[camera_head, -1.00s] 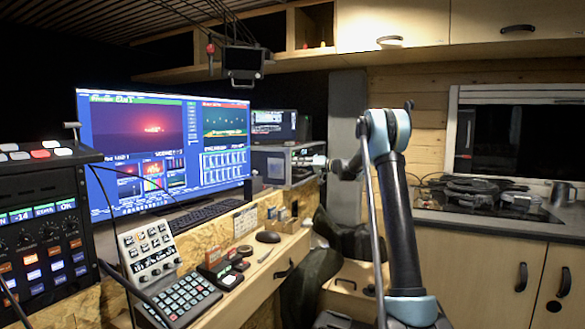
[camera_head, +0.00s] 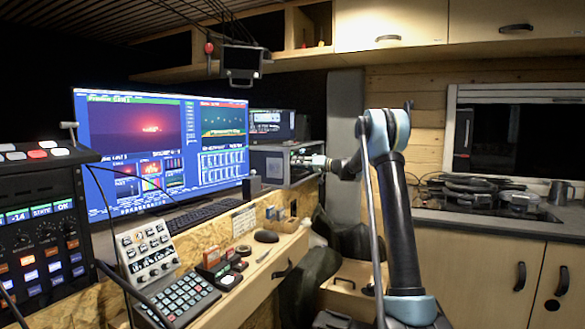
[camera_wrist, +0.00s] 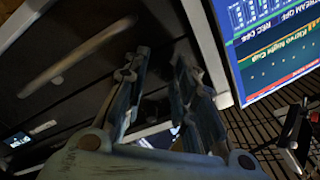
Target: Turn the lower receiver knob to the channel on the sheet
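A grey box-shaped unit (camera_head: 268,163), which looks like the lower receiver, stands right of the big monitor, with a dark unit (camera_head: 272,125) with a lit display above it. Its front faces right and its knob cannot be made out. My gripper (camera_head: 312,161) is at this front, reaching in from the right; contact cannot be told. In the wrist view my gripper (camera_wrist: 162,65) has its two fingers apart, with no object clearly between them. A small pale sheet (camera_head: 243,220) stands on the desk ledge; its writing is too small to read.
The big monitor (camera_head: 165,150) is left of the units; its screen also shows in the wrist view (camera_wrist: 275,60). An open drawer (camera_head: 350,277) is below my arm. A stove (camera_head: 485,205) is at right.

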